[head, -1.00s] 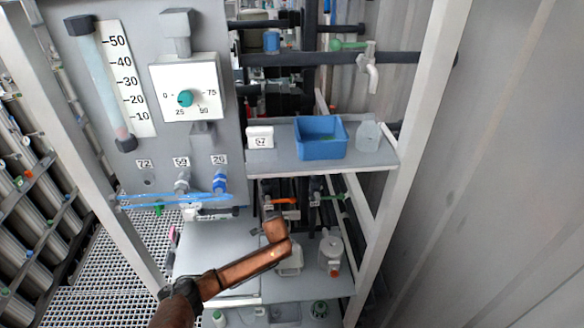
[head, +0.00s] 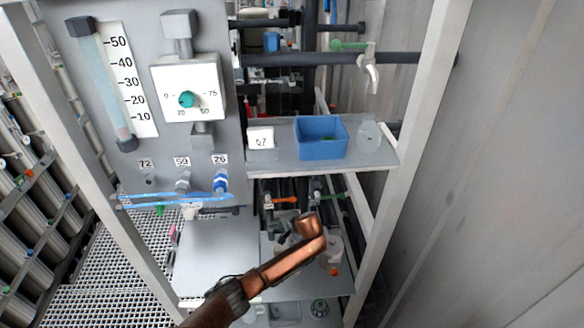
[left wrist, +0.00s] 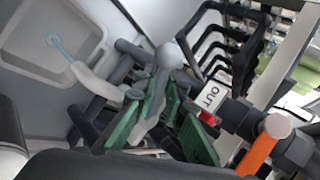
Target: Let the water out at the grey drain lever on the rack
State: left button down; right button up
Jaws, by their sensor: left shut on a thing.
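The grey drain lever (left wrist: 152,112) with its round knob shows in the left wrist view. My left gripper (left wrist: 157,102) is shut on it, with green finger pads on both sides of the lever. A pale curved spout (left wrist: 94,82) stands to its left, and a thin blue stream of water (left wrist: 60,46) shows at the spout's mouth, over a grey basin (left wrist: 30,32). In the head view my copper-coloured left arm reaches up to the lower part of the rack (head: 420,120), and the gripper and lever are largely hidden there. My right gripper is not in view.
An orange handle (left wrist: 262,146) and a white OUT label (left wrist: 210,96) are close to the right of the gripper. A shelf with a blue bin (head: 320,138) is above my arm. A gauge panel (head: 200,140) is at left, a corrugated wall (head: 510,180) at right.

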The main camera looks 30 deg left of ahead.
pick_arm(q)
jog(key=d+n+g+b, duration=0.1)
jog(key=n+g+b, duration=0.1)
jog(key=b, duration=0.2)
jog(key=d+n+g+b, duration=0.1)
jog(key=n+g+b, duration=0.1)
jog(key=b, duration=0.3)
jog(key=d+n+g+b, duration=0.1)
jog(key=n+g+b, duration=0.1)
jog(key=n+b, duration=0.2)
jog(key=shift+d+f+b, duration=0.2)
jog(key=shift+d+b, duration=0.2)
jog(key=shift+b, duration=0.2)
jog(key=shift+r+n+g, duration=0.15)
jog(key=shift+n+g, duration=0.15)
dwell(0.4)
